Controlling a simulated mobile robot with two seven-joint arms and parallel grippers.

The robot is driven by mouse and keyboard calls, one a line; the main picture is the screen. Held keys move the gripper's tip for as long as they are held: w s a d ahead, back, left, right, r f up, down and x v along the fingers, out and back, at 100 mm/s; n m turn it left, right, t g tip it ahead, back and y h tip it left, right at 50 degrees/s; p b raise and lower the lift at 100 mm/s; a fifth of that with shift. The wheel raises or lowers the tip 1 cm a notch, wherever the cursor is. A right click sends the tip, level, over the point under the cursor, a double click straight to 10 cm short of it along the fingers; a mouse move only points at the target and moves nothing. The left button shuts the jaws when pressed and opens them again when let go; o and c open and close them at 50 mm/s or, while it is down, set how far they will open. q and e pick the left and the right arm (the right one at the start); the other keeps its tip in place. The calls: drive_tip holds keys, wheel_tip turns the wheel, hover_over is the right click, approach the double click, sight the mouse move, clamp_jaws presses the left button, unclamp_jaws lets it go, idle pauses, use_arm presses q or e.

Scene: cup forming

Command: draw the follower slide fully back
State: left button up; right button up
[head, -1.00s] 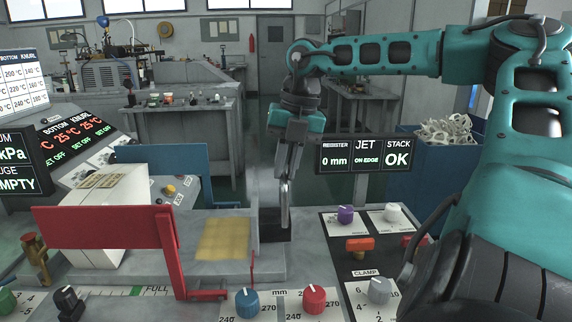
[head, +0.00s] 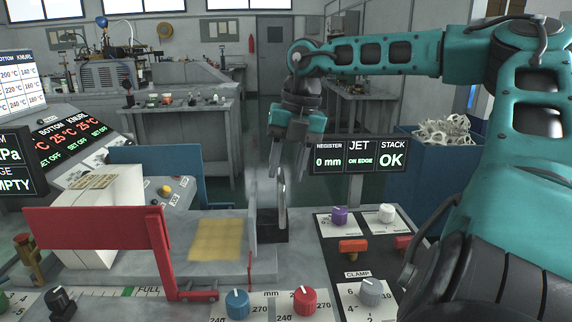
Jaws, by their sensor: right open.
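An upright metal piece (head: 283,203) stands on a dark block (head: 271,229) at the right end of the grey bed, beside a thin grey upright plate (head: 252,215). I cannot tell for sure which of these parts is the follower slide. My right gripper (head: 287,176) is open just above and around the top of the metal piece, its fingers pointing down; contact cannot be made out. A white block (head: 105,240) stands on the bed between a red plate (head: 100,228) and a blue plate (head: 165,165). My left gripper is not in view.
A yellowish square (head: 217,240) lies on the bed. Blue (head: 237,303) and red (head: 305,301) knobs line the front. A black panel with purple (head: 339,215) and white knobs lies right. The display (head: 360,155) reads 0 mm, ON EDGE, OK. A blue bin (head: 410,190) stands behind.

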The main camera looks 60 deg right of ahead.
drive_tip(key=shift+a, duration=0.1)
wheel_tip(320, 180, up, 13)
drive_tip(key=s+d+p, duration=0.1)
drive_tip(key=s, duration=0.1)
drive_tip(key=shift+d+f, duration=0.15)
drive_tip(key=shift+d, duration=0.15)
idle(0.6)
